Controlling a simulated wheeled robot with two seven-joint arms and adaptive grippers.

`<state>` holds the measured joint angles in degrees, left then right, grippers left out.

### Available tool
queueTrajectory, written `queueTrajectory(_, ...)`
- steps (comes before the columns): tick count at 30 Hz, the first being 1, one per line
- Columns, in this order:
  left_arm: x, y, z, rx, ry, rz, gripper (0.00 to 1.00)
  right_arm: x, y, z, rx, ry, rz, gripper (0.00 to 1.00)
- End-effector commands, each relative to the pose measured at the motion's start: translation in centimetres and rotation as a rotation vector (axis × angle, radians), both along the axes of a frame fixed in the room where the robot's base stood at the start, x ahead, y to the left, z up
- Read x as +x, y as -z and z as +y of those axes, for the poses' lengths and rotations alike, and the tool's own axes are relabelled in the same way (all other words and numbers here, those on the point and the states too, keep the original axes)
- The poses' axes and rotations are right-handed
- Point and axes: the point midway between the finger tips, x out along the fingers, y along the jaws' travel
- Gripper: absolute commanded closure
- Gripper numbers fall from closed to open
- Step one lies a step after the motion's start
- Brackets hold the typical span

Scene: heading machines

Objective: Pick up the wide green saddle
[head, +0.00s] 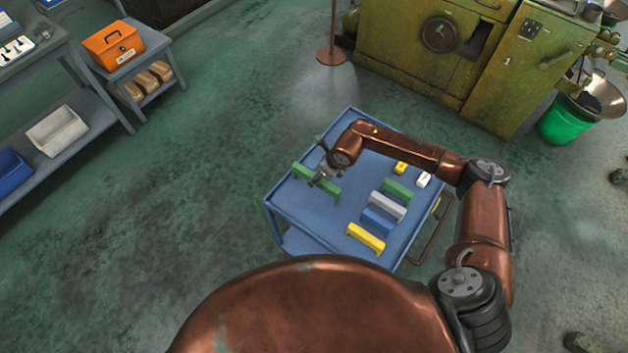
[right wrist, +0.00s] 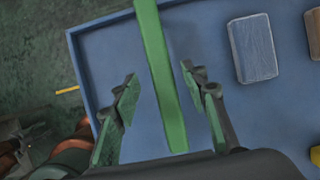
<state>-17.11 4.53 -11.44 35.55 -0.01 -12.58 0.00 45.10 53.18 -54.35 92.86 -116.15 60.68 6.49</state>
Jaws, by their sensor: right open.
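A long green saddle (head: 304,177) lies near the left edge of the blue cart top. A shorter green saddle (head: 397,191) lies further right, in a row with others. My right gripper (head: 322,173) is over the long green one. In the right wrist view this green saddle (right wrist: 158,60) runs between the two open fingers of my right gripper (right wrist: 160,90), with a gap on each side. My left gripper is not in view.
On the cart (head: 282,205) are a grey saddle (head: 387,206), a blue one (head: 377,222), a yellow one (head: 366,238), and small yellow (head: 400,168) and white (head: 423,180) pieces. The cart has a raised rim. A green machine (head: 430,65) stands behind.

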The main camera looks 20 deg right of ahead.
Motion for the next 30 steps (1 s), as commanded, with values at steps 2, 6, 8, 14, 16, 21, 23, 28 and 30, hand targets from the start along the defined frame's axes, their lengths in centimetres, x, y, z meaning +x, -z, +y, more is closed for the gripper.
queueTrajectory(2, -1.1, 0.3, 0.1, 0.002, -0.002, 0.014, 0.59, 0.1, 0.6, -0.2, 0.000, 0.005, 0.001, 0.59)
queueTrajectory(6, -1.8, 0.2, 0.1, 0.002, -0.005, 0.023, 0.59, 0.5, 1.9, 0.1, 0.002, 0.008, 0.001, 0.59)
queueTrajectory(8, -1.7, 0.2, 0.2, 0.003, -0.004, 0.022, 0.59, 0.6, 2.4, 0.3, 0.002, 0.007, 0.002, 0.59)
queueTrajectory(14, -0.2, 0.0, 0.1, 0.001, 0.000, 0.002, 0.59, 1.6, 4.7, 1.1, 0.004, 0.007, 0.002, 0.59)
queueTrajectory(16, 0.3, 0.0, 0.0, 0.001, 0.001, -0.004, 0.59, 1.9, 5.7, 1.4, 0.005, 0.004, 0.002, 0.59)
queueTrajectory(21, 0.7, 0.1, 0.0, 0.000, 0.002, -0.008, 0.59, 2.4, 7.1, 1.8, 0.004, 0.004, 0.001, 0.59)
queueTrajectory(23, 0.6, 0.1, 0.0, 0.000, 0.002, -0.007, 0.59, 2.5, 7.2, 1.8, 0.004, 0.003, 0.000, 0.59)
queueTrajectory(28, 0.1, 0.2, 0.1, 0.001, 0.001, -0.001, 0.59, 2.5, 7.2, 1.8, 0.004, 0.002, 0.000, 0.59)
queueTrajectory(30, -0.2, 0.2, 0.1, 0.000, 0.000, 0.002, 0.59, 2.5, 7.2, 1.8, 0.004, 0.002, 0.000, 0.64)
